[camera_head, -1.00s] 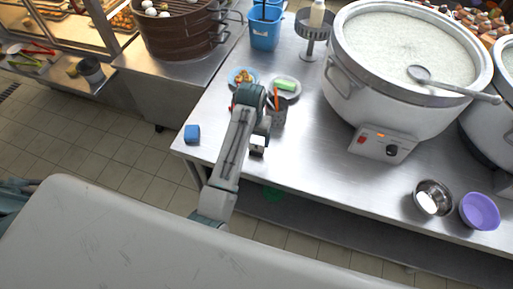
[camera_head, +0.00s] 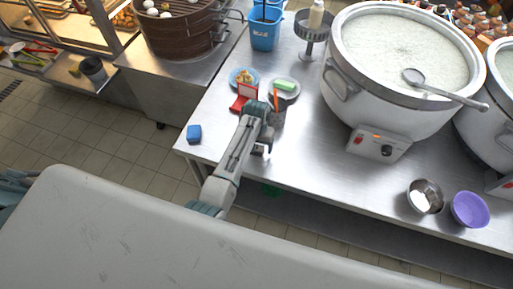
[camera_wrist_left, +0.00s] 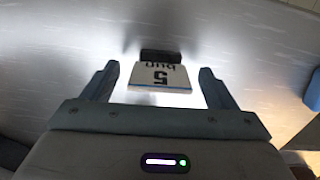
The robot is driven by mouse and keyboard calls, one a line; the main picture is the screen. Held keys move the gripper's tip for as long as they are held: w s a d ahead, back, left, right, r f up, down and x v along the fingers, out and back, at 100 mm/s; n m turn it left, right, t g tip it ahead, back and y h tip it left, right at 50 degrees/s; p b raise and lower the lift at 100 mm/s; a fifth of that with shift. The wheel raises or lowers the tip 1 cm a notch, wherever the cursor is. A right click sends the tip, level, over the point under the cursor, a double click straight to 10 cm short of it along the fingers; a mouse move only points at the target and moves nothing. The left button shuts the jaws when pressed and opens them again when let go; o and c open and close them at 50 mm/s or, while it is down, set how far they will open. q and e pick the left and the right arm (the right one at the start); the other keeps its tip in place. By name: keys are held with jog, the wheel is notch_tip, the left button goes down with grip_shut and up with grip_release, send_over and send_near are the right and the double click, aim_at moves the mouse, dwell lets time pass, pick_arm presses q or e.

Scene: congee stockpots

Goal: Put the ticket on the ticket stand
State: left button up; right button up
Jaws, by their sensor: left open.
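The ticket (camera_wrist_left: 160,77) is a white card marked "5" and "bun" with a blue line, upside down in the left wrist view. A black block (camera_wrist_left: 161,56) sits against its far edge. In the head view a small white-and-dark item, likely this ticket (camera_head: 260,150), is near the table's front edge. My left gripper (camera_wrist_left: 157,73) is open, with its fingers on either side of the ticket and gaps showing between. A red item with a pale panel (camera_head: 246,92), possibly the ticket stand, is behind the arm, partly hidden. My right gripper is not in view.
Near the arm are a dark cup (camera_head: 277,115), two small plates of food (camera_head: 243,76) (camera_head: 294,93) and a blue block (camera_head: 194,133) at the table corner. A big congee pot (camera_head: 350,110) stands to the right. The front middle of the steel table is clear.

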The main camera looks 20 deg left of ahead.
pick_arm(q)
jog(key=shift+f, duration=0.6)
jog(key=c, duration=1.1)
jog(key=shift+r, duration=0.1)
jog(key=shift+c, duration=0.2)
